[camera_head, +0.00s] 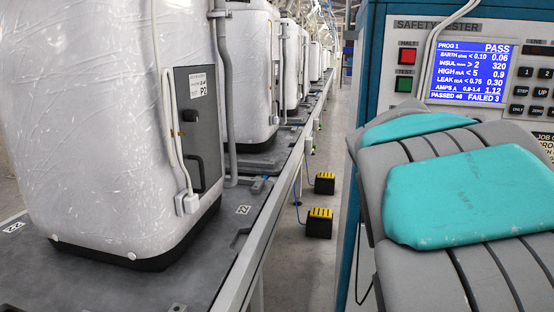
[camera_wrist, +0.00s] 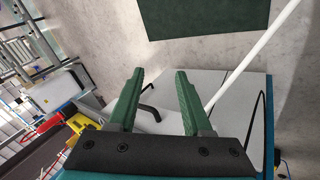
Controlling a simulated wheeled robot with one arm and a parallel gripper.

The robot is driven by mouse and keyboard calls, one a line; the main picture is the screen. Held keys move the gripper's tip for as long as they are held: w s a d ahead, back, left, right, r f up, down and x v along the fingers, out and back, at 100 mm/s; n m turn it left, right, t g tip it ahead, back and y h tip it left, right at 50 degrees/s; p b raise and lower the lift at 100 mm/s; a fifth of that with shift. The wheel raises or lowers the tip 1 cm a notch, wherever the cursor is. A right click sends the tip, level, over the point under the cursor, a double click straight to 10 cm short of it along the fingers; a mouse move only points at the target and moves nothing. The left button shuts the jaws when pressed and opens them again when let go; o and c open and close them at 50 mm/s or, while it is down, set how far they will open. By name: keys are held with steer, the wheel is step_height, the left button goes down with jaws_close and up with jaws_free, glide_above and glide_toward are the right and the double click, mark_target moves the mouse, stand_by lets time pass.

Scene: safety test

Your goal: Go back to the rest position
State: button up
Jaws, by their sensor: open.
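My gripper (camera_wrist: 160,88) shows in the wrist view with its two green fingers apart and nothing between them. Behind the fingers is a pale panel (camera_wrist: 240,95) with a dark handle. In the head view my grey arm with teal pads fills the right side, in front of the safety tester (camera_head: 440,25). Its blue screen (camera_head: 470,70) reads PASS, with a red HALT button (camera_head: 407,56) and a green TEST button (camera_head: 404,84) beside it. The gripper itself is not visible in the head view.
Plastic-wrapped white units (camera_head: 110,110) stand in a row on the conveyor (camera_head: 80,280) at left. Yellow-topped black boxes (camera_head: 319,222) sit on the floor between conveyor and tester. A white cable (camera_wrist: 262,50) crosses the wrist view. A dark green mat (camera_wrist: 205,15) lies beyond.

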steer(key=s+a+f+n+y, duration=0.6)
steer(key=s+a+f, duration=0.8)
steer(key=s+a, duration=0.3)
steer(key=shift+s+a+f+n+y, duration=0.2)
steer(key=shift+a+n+y, duration=0.15)
steer(key=shift+a, duration=0.25)
